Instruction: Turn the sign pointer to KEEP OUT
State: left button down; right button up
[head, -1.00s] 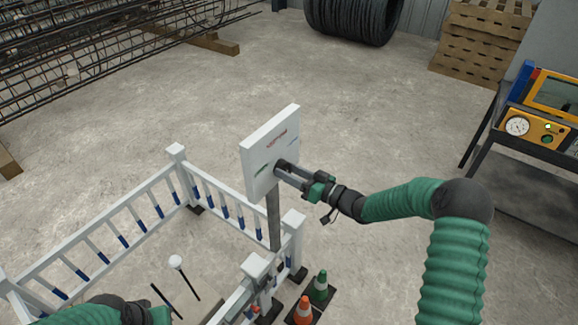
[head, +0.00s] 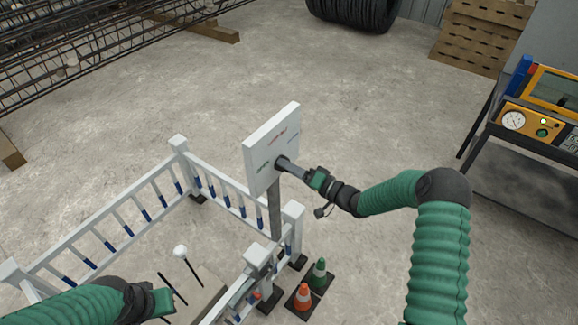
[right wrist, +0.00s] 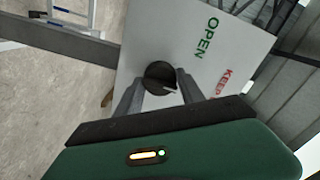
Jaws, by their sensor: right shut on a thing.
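The white sign board (head: 270,145) stands on a grey post (head: 275,212) in the middle of the head view. In the right wrist view the board (right wrist: 145,45) shows green OPEN at the top and red KEEP lettering, partly cut off by my gripper. The pointer's dark round knob (right wrist: 158,73) is on the board face. My right gripper (head: 287,166) is shut on it, with one finger on each side in the right wrist view (right wrist: 157,92). Which word the pointer faces I cannot tell.
A white and blue fence (head: 110,220) surrounds the area left of the post. A bench with a yellow gauge box (head: 530,125) is at the right. Open concrete floor lies behind the sign.

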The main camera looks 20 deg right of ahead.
jog(key=shift+d, duration=0.1)
dwell(0.3)
jog(key=o, duration=1.4)
jog(key=shift+w+f, duration=0.1)
jog(key=shift+w, duration=0.05)
jog(key=shift+c, duration=0.2)
jog(key=b+v, duration=0.1)
jog(key=v, duration=1.6)
jog(key=shift+b, duration=0.3)
jog(key=shift+d+f, duration=0.1)
